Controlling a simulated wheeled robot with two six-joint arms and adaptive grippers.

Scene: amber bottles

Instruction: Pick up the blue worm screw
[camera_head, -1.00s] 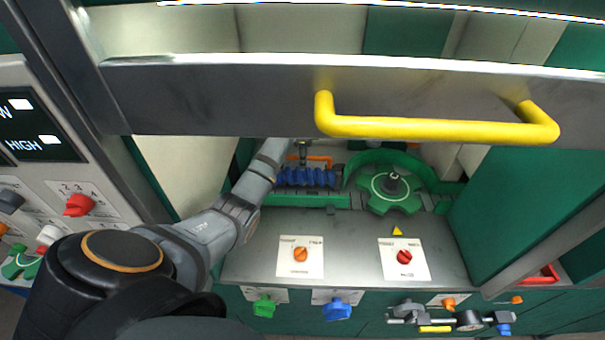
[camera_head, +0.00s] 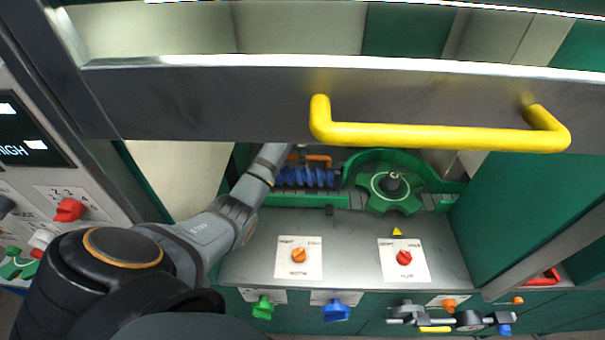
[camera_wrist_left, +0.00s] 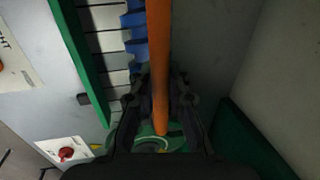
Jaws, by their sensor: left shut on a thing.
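The blue worm screw (camera_head: 306,177) lies behind the metal deck, left of a green gear wheel (camera_head: 391,190). Its blue ridges also show in the left wrist view (camera_wrist_left: 134,22). An orange bar (camera_head: 319,158) runs along its far side. In the left wrist view, this orange bar (camera_wrist_left: 159,50) passes between the fingers of my left gripper (camera_wrist_left: 160,88), which is shut on it. The screw is beside the bar, outside the fingers. In the head view, the wrist is partly hidden by the metal beam. My right gripper is in neither view.
A metal beam (camera_head: 220,98) with a yellow handle (camera_head: 430,137) crosses above the workspace. A green wall (camera_head: 530,200) closes the right side. The deck carries an orange knob (camera_head: 298,255) and a red knob (camera_head: 403,258). A control panel (camera_head: 25,195) stands at left.

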